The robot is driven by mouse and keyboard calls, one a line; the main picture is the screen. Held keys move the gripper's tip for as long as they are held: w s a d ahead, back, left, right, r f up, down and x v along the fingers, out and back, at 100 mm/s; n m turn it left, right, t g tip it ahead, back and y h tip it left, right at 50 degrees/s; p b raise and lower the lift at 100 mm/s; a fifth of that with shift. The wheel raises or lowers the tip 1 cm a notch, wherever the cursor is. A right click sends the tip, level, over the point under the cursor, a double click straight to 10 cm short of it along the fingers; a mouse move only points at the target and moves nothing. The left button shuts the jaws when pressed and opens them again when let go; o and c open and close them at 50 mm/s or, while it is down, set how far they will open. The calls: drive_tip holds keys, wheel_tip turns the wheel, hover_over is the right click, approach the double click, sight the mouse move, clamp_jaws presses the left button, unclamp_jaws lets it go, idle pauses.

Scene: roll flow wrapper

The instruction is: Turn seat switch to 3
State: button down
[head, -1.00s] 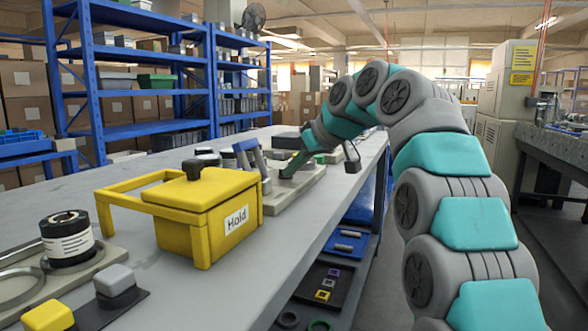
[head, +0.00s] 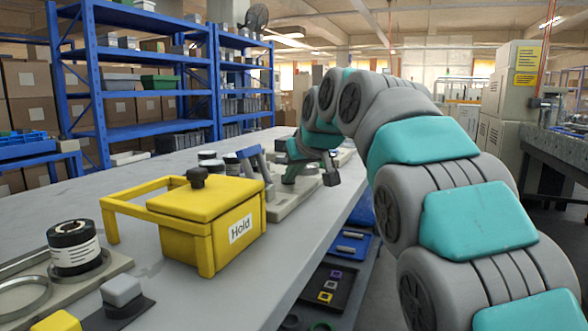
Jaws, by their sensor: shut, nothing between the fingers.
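My gripper (head: 291,173) reaches down over a pale grey base plate (head: 290,200) on the bench, beyond the yellow box. It is shut, with nothing seen between its fingers. A blue-and-grey upright part (head: 252,162) stands on the left of that plate, beside my gripper. A low round grey part (head: 308,168) shows just right of my gripper. I cannot tell which part is the seat switch, and no number 3 or dial marking is readable. My arm hides part of the bench behind the gripper.
A yellow box (head: 205,225) marked "Hold" stands nearer on the bench (head: 165,295). A black-and-white jar (head: 73,247), a grey block (head: 121,291) and a yellow block (head: 57,322) are at the near left. Trays (head: 332,284) sit on a shelf below.

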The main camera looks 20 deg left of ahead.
drive_tip(key=shift+s+r+m+h+p, duration=0.15)
drive_tip(key=shift+r+m+h+p, duration=0.2)
drive_tip(key=shift+m+p, duration=0.2)
drive_tip(key=m+t+h+p, duration=0.1)
drive_tip(key=p, duration=0.1)
drive_tip(key=a+m+t+h+p, duration=0.1)
drive_tip(key=m+p, duration=0.1)
drive_tip(key=p, duration=0.1)
drive_tip(key=shift+s+a+m+h, duration=0.1)
drive_tip(key=shift+a+m+h, duration=0.05)
drive_tip(key=shift+m+h, duration=0.15)
drive_tip(key=shift+a+f, duration=0.25)
drive_tip(key=shift+f, duration=0.05)
drive_tip(key=shift+a, duration=0.6)
